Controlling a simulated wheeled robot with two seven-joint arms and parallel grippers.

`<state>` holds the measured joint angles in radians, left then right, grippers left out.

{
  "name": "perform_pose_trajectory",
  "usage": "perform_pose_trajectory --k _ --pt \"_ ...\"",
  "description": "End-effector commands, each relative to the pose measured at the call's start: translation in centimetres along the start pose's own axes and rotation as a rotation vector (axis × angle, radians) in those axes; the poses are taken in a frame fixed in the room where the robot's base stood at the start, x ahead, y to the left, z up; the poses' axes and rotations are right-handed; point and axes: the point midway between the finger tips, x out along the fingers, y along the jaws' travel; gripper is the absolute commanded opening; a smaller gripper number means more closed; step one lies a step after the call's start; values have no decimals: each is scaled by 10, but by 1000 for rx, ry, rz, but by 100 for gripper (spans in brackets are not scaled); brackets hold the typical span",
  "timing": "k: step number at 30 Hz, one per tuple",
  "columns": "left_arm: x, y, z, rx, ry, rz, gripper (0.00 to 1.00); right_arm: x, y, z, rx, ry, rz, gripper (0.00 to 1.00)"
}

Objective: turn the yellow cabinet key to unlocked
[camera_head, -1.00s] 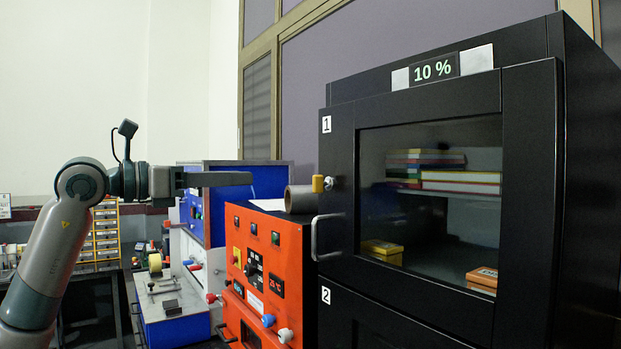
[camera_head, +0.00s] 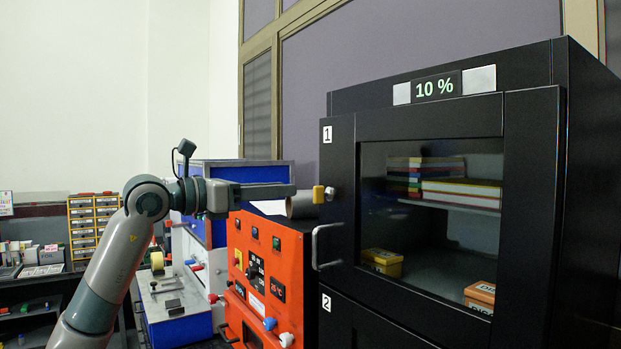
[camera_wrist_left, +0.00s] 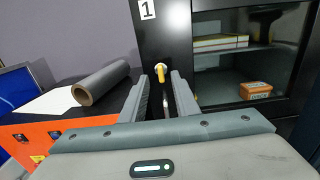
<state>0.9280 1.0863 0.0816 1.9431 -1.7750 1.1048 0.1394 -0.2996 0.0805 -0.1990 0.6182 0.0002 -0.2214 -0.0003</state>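The yellow key (camera_head: 318,194) sits in a silver lock on the left edge of the black cabinet's upper door (camera_head: 341,140), marked 1. It also shows in the left wrist view (camera_wrist_left: 160,70), ahead of the fingers. My left gripper (camera_head: 292,190) points right at the key's height, its tips close to the key in the head view. In the wrist view the two fingers (camera_wrist_left: 164,85) are apart, with a gap between them and the key just beyond or at their tips. I cannot tell whether they touch it. My right gripper is not in view.
The door handle (camera_head: 322,246) is just below the key. A grey roll (camera_head: 300,204) lies on the orange machine (camera_head: 266,262) below my left gripper. A display above the door reads 10 %. Boxes sit behind the door's glass.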

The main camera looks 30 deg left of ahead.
Motion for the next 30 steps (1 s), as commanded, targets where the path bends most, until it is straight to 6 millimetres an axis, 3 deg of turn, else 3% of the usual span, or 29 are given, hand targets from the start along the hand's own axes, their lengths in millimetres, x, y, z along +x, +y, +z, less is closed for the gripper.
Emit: perform_pose_trajectory --k 1,9,15,28,29,30 --pt "10 0 5 -3 0 -3 28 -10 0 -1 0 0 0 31" --pt "56 0 4 -2 0 -2 28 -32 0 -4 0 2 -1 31" --pt "78 0 2 -1 0 -1 28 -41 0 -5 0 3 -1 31" --pt "85 0 0 0 0 1 28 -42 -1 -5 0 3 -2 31" --pt "85 0 0 0 0 1 26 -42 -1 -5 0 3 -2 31" --pt "85 0 0 0 0 1 16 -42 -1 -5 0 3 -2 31"
